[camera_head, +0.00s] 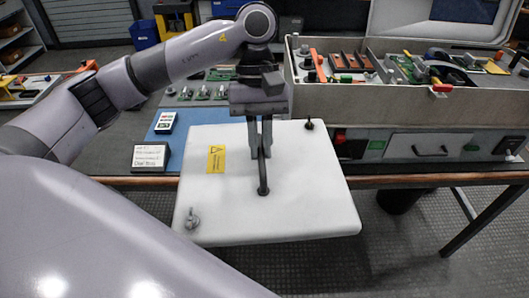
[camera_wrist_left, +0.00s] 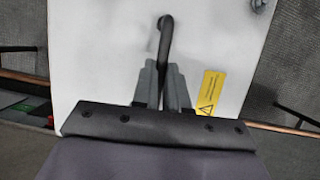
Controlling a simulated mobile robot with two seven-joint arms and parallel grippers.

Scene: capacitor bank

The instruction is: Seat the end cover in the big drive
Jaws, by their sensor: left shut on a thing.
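The end cover (camera_head: 310,195) is a white flat panel with a yellow warning label, a dark bar handle (camera_head: 263,175) in its middle and a knob at two of its corners. My left gripper (camera_head: 261,155) is shut on the handle, and the panel lies level under it, overlapping the front edge of the bench. In the left wrist view the fingers (camera_wrist_left: 163,88) close around the dark handle, with the white panel (camera_wrist_left: 105,50) behind. The big drive (camera_head: 400,130) appears to be the large beige housing behind and to the right, open at the top. My right gripper is not in view.
The bench (camera_head: 440,181) carries circuit boards (camera_head: 205,92) on a grey mat, a blue mat and small label cards (camera_head: 150,157) left of the panel. Parts and tools (camera_head: 440,70) fill the top of the housing. The floor (camera_head: 420,240) in front is clear.

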